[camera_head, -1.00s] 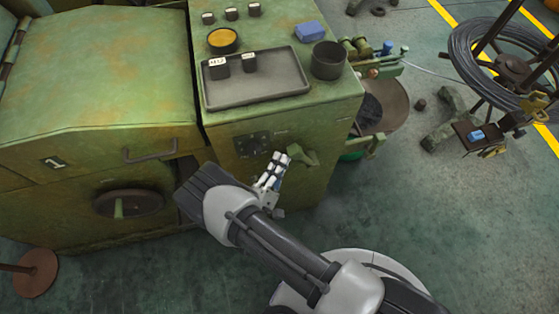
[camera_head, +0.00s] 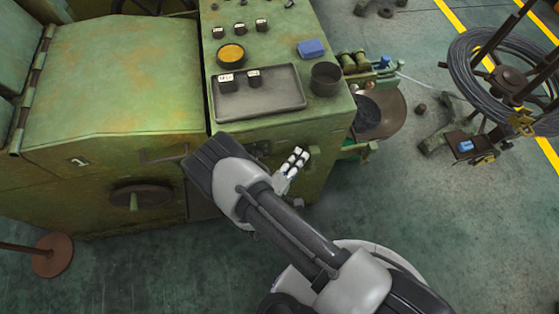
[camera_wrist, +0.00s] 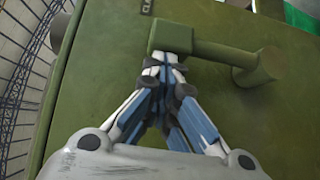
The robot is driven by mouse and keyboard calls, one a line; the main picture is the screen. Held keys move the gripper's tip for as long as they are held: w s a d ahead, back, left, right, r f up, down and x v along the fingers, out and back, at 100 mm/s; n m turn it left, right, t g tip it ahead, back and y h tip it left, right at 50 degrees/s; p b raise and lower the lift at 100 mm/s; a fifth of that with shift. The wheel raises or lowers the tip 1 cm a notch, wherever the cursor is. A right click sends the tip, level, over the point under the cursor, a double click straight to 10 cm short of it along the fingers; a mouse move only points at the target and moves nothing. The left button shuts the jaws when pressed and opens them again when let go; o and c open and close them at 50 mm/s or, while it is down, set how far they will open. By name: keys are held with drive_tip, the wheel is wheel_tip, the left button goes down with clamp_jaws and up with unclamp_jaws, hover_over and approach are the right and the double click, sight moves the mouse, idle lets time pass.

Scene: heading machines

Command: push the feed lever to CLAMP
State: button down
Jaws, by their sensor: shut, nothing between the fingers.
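A green feed lever shows in the wrist view, with a square block (camera_wrist: 171,36) and a round arm ending in a thick knob (camera_wrist: 257,67). My gripper (camera_wrist: 173,66) is shut and empty. Its fingertips are right at the lower edge of the block; I cannot tell whether they touch it. In the head view my gripper (camera_head: 300,153) is at the front face of the green machine (camera_head: 335,125), below the tray, and largely hides the lever.
A grey tray (camera_head: 262,111) with two small labelled blocks, a dark cup (camera_head: 325,79) and a blue box (camera_head: 311,48) are on the machine top. A wire coil (camera_head: 470,80) stands on the right. The floor at lower right is clear.

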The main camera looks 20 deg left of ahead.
sight(316, 155)
drive_tip(key=w+d+m+g+p, duration=0.1)
drive_tip(key=d, duration=0.1)
drive_tip(key=w+d+r+m+g+y+p, duration=0.1)
drive_tip(key=p, duration=0.1)
drive_tip(key=shift+w+d+r, duration=0.1)
drive_tip(key=shift+d+r, duration=0.1)
drive_tip(key=shift+d, duration=0.2)
drive_tip(key=shift+w+d+f+m+g+y+p, duration=0.1)
drive_tip(key=shift+w+d+m+g+y+p, duration=0.25)
drive_tip(key=shift+d+g+p, duration=0.25)
drive_tip(key=shift+w+d+f, duration=0.2)
drive_tip(key=shift+w+d, duration=0.3)
drive_tip(key=shift+d, duration=0.25)
